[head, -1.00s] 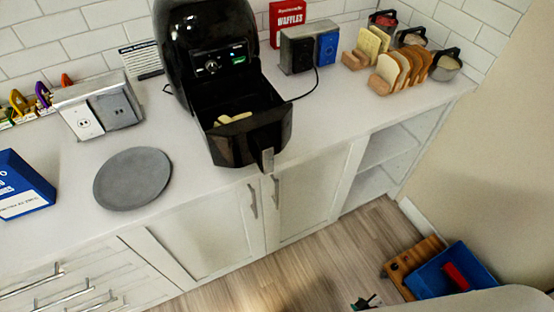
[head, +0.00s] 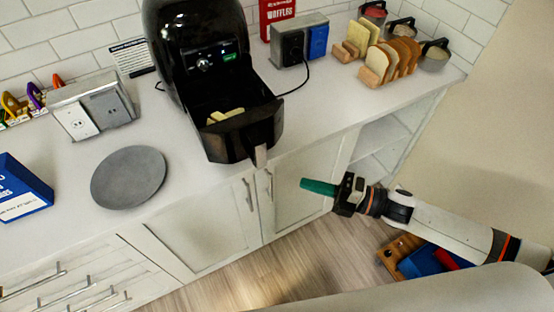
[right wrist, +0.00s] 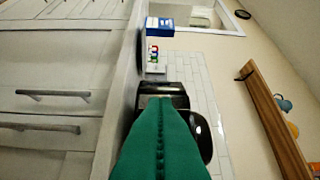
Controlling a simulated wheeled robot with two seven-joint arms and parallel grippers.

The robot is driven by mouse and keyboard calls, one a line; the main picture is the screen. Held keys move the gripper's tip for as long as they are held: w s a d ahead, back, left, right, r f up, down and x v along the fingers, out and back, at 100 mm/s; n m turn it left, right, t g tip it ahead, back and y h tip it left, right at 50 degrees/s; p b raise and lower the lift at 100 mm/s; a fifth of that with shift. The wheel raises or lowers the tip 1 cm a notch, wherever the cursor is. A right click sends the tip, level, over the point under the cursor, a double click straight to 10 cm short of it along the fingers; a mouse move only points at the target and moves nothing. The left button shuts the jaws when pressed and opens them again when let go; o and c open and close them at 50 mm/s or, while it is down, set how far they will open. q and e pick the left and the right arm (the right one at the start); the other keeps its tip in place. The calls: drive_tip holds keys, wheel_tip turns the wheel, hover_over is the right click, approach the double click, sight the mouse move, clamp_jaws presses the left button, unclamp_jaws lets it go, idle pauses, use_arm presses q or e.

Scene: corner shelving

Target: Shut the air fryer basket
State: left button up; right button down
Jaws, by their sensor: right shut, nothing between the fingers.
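The black air fryer (head: 200,50) stands on the white counter against the tiled wall. Its basket (head: 235,139) is pulled out toward the counter's front edge, with pale food pieces (head: 226,115) inside. The basket handle (head: 260,155) points out past the edge. My right gripper (head: 304,183), with green fingers, is shut and empty. It is right of the handle and in front of the cabinet doors, apart from the basket. In the right wrist view the green fingers (right wrist: 161,140) point toward the black air fryer (right wrist: 165,92) and partly cover it. My left gripper is not in view.
A grey round plate (head: 128,178) lies left of the basket. Outlet boxes (head: 95,108), a bread rack (head: 393,60) and a red waffle box (head: 277,15) stand on the counter. A blue bin (head: 425,263) is on the floor at right.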

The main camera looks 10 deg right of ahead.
sight(260, 159)
drive_tip(key=w+a+p, duration=0.1)
drive_tip(key=w+a, duration=0.1)
drive_tip(key=w+a+p, duration=0.1)
drive_tip(key=w+a, duration=0.1)
drive_tip(key=w+a+p, duration=0.1)
drive_tip(key=w+a, duration=0.1)
drive_tip(key=shift+a+r, duration=0.35)
drive_tip(key=shift+a, duration=0.05)
drive_tip(key=shift+w+a+f, duration=0.15)
drive_tip(key=shift+w, duration=0.3)
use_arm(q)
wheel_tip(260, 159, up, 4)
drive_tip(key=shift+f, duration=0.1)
